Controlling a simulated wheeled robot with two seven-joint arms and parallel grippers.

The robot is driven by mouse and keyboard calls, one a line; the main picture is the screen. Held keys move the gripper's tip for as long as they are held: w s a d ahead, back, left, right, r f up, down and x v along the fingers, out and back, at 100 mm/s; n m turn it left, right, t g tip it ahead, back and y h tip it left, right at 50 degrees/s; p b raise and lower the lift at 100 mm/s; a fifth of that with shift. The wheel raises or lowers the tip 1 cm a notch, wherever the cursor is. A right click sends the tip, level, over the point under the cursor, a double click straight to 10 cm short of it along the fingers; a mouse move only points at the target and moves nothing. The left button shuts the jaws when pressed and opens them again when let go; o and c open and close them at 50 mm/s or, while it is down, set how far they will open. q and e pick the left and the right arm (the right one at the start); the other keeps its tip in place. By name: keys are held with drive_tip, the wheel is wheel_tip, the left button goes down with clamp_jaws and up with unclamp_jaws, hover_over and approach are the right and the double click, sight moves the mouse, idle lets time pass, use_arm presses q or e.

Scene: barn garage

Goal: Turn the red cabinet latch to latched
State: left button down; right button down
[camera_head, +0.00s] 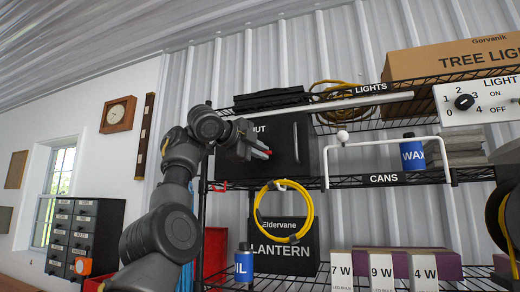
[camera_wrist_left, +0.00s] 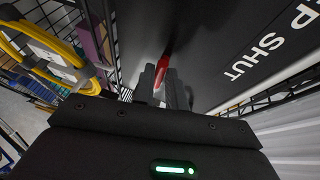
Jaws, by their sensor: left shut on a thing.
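The black cabinet (camera_head: 293,137) stands on the wire shelf, its door lettered partly behind my arm; the wrist view shows "P SHUT" on the dark door (camera_wrist_left: 225,45). My left gripper (camera_head: 262,152) is in front of the door. It is shut on the red latch (camera_wrist_left: 163,61), which runs between the two fingers in the left wrist view, with its far part on the door. In the head view only a small bit of red shows at the fingertips. The fingers hide much of the latch. My right gripper is in neither view.
A yellow cable coil (camera_head: 284,212) hangs below the cabinet before the lantern box (camera_head: 283,252). A white rail (camera_head: 385,142) and blue WAX can (camera_head: 412,155) are to the right. A blue can (camera_head: 243,266) stands below. A drawer unit (camera_head: 85,232) is at left.

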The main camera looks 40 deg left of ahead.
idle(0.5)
use_arm(q)
drive_tip(key=c, duration=1.4)
unclamp_jaws()
drive_tip(key=shift+c, duration=0.2)
drive_tip(key=shift+s, duration=0.1)
drive_tip(key=s+r+b, duration=0.2)
drive_tip(key=s+b, duration=0.2)
drive_tip(key=s, duration=0.6)
drive_tip(key=shift+s+a, duration=0.15)
drive_tip(key=shift+a, duration=0.15)
